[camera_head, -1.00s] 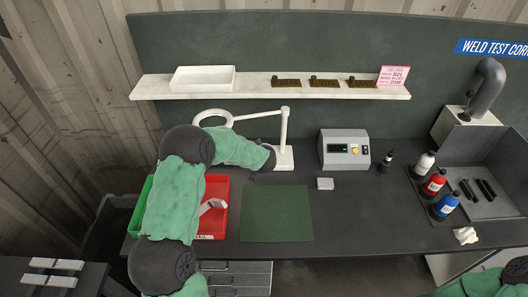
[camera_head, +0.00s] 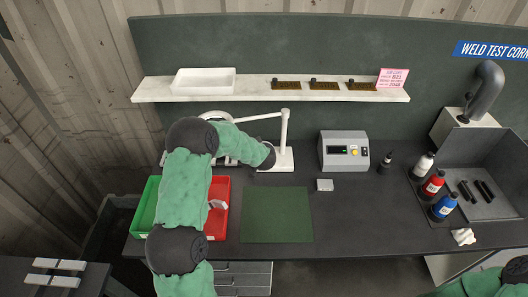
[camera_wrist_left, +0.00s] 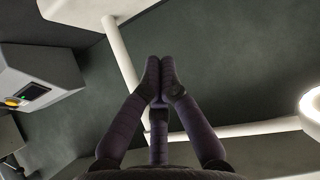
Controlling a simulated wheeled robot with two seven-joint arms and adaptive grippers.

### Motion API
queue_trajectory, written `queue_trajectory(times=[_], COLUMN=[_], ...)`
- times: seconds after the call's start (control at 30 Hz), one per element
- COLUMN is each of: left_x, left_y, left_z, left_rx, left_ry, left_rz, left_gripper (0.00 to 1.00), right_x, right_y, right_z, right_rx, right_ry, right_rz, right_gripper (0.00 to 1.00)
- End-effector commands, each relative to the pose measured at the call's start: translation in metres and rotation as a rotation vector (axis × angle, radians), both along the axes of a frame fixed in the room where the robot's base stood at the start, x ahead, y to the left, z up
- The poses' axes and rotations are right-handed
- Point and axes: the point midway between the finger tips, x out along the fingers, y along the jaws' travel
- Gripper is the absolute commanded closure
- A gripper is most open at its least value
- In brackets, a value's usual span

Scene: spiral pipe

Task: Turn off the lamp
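The white lamp stands at the back of the bench in the head view. Its upright post (camera_head: 283,130) rises from a square base (camera_head: 286,158), and its ring head (camera_head: 215,114) is mostly hidden behind my left arm. In the left wrist view, the lamp's post (camera_wrist_left: 122,55) runs diagonally, and its ring head (camera_wrist_left: 313,108) glows at the right edge. My left gripper (camera_wrist_left: 160,72) has its dark fingertips together with nothing visible between them, close to the post; contact cannot be told. In the head view its fingers are hidden by the wrist near the base. My right gripper is out of view.
A grey control box (camera_head: 344,151) stands right of the lamp, with a small white block (camera_head: 325,185) in front. A red bin (camera_head: 219,222) and green bin (camera_head: 143,215) lie beneath my left arm. A shelf (camera_head: 256,90) hangs above. The green mat (camera_head: 277,215) is clear.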

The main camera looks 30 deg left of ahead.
Motion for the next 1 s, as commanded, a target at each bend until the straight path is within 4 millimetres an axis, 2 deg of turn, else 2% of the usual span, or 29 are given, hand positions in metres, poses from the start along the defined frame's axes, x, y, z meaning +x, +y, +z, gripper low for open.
queue_trajectory(times=[0.6,0.8,1.0], left_x=[0.063,0.065,0.066], left_y=[0.039,0.04,0.041], left_z=[-0.06,-0.087,-0.096], left_rx=[0.001,0.001,0.001], left_ry=[0.0,0.001,-0.001], left_rz=[0.001,0.0,0.001], left_gripper=[1.0,1.0,1.0], right_x=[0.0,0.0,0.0], right_y=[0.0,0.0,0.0], right_z=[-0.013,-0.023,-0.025], right_rx=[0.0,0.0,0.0], right_ry=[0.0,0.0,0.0], right_rz=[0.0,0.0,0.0], right_gripper=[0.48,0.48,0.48])
